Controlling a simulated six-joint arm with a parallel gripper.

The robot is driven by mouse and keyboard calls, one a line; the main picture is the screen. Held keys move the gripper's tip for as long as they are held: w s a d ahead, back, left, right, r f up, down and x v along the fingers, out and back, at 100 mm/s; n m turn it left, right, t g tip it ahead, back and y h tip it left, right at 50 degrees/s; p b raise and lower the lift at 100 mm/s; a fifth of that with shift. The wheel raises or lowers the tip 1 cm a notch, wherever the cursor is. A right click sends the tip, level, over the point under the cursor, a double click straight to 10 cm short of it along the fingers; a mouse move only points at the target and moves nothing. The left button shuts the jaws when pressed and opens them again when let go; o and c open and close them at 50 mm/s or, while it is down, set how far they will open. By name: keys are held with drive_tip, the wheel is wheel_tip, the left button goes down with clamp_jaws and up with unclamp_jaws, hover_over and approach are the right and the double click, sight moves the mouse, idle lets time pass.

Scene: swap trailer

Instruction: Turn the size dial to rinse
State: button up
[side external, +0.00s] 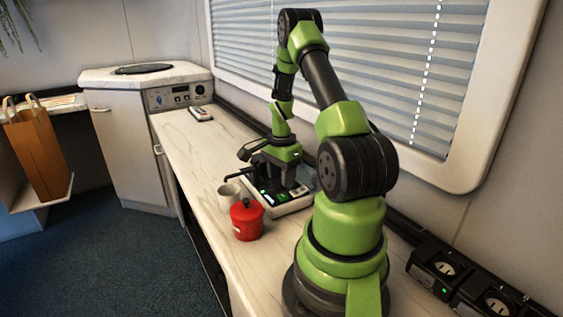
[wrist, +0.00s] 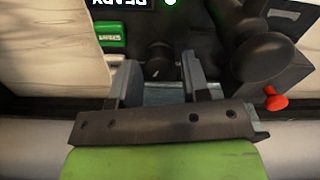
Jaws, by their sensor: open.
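A dark machine (side external: 268,180) with lit green buttons stands on a light base on the counter. The wrist view shows its dark panel with an upside-down READY display (wrist: 122,2), a green light and a green lettered button (wrist: 110,41). A round black knob (wrist: 160,56), which looks like the size dial, lies between and just beyond the fingertips. Its markings cannot be read. My gripper (wrist: 155,70) is open, one finger on each side of the knob, and I cannot tell whether they touch it. In the side view my gripper is above the machine, its fingers hidden.
A larger black cylinder (wrist: 262,57) and a red knob (wrist: 276,100) stand close to the right finger. A white cup (side external: 229,191) and a red lidded pot (side external: 246,221) stand in front of the machine. The counter (side external: 185,140) is mostly clear farther back.

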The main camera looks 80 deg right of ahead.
wheel_tip(320, 180, up, 9)
idle(0.3)
drive_tip(key=shift+f, duration=0.15)
drive_tip(key=m, duration=0.4)
drive_tip(key=shift+f+m, duration=0.3)
drive_tip(key=shift+f, duration=0.05)
wheel_tip(320, 180, down, 9)
drive_tip(key=shift+f, duration=0.15)
